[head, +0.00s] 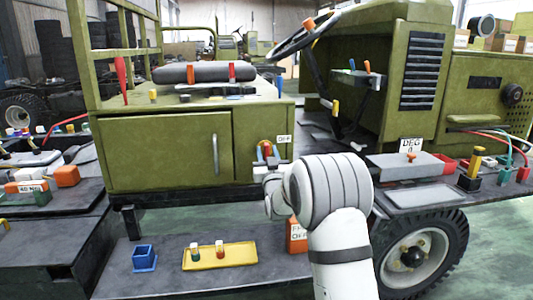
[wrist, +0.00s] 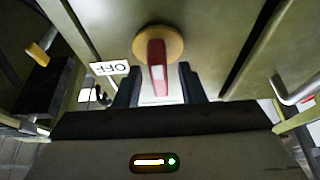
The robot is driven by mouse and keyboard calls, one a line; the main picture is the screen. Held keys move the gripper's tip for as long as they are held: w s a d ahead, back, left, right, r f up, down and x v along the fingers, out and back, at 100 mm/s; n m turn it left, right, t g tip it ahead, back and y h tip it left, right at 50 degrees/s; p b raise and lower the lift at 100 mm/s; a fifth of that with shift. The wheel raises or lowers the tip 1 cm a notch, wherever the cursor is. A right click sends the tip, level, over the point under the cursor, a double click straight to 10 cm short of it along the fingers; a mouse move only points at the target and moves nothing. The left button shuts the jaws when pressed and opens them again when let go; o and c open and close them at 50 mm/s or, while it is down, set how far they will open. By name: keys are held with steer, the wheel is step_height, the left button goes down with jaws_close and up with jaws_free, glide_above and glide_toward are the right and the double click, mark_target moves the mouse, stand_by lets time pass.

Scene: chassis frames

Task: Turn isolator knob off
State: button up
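The isolator knob shows in the wrist view as a red handle (wrist: 157,62) on a round tan-orange base (wrist: 172,36). In the head view the knob (head: 266,149) is on the green cabinet's front, partly hidden by my gripper (head: 272,166). A white OFF label (head: 284,139) is beside it; in the wrist view this label (wrist: 110,68) appears upside down. In the wrist view my gripper (wrist: 159,84) is open, its dark fingers on either side of the handle's end. Gaps show on both sides. I cannot tell how deep the handle sits between them.
The cabinet door (head: 165,150) with its upright handle (head: 216,155) is left of the knob. Below are a yellow tray (head: 235,257) with small knobs and a blue holder (head: 144,258). A sign starting DEG (head: 410,145) and a wheel (head: 420,250) are to the right.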

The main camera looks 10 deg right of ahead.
steer(key=shift+w+r, duration=0.2)
steer(key=shift+w, duration=0.3)
steer(key=shift+a, duration=0.1)
jaws_close()
